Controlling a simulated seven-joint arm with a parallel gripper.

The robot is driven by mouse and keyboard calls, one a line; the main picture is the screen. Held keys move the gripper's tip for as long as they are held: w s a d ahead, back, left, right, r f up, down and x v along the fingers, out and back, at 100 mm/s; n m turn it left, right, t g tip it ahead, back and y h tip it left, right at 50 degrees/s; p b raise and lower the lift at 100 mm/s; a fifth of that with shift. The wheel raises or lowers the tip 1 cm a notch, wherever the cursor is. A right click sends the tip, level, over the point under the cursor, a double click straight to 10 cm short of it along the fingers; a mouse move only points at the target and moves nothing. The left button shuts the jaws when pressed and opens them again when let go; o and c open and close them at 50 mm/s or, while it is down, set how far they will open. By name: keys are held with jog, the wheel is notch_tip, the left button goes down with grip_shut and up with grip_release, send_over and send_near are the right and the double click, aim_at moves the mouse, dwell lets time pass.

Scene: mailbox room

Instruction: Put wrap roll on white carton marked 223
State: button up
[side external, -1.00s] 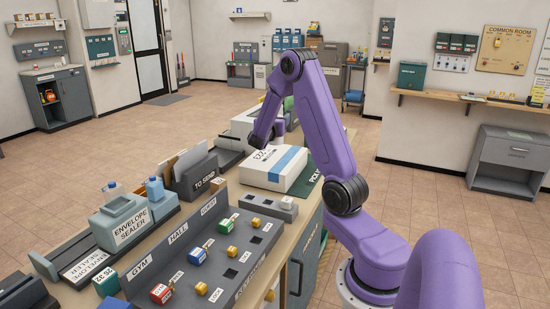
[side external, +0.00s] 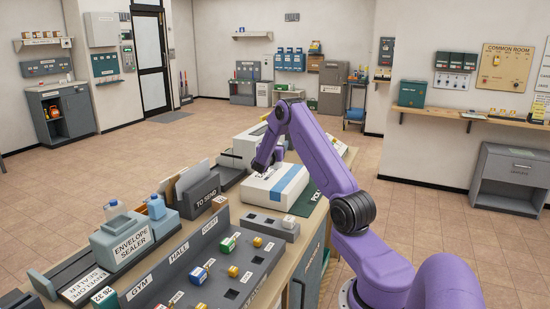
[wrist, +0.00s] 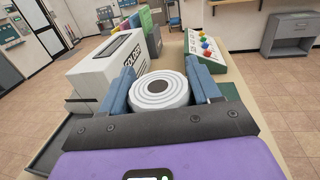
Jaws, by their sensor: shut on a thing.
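The white wrap roll (wrist: 160,91), with pale rings and a dark core, sits between the two blue-grey fingers of my gripper in the wrist view. My gripper (side external: 264,164) is shut on it. In the side view the gripper is at the far left part of the white carton (side external: 262,190), which has a blue stripe across its top. The carton's printed number is partly hidden by the gripper and cannot be read. The roll cannot be made out in the side view, and I cannot tell whether it touches the carton.
A white machine marked FOLDER (wrist: 105,65) stands left of the fingers in the wrist view. A panel with coloured knobs (wrist: 206,48) is at the right. A dark TO SEND holder (side external: 203,193) and an envelope sealer (side external: 122,238) stand nearer the side camera.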

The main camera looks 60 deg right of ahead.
jog(key=shift+w+d+f, duration=0.25)
jog(key=shift+f, duration=0.65)
jog(key=shift+w+d+f, duration=0.2)
jog(key=shift+d+f, duration=0.05)
jog(key=shift+f, duration=0.65)
jog(key=shift+w+d+f, duration=0.25)
jog(key=shift+f, duration=0.65)
jog(key=shift+f, duration=0.15)
jog(key=o, duration=1)
jog(key=shift+o, duration=0.2)
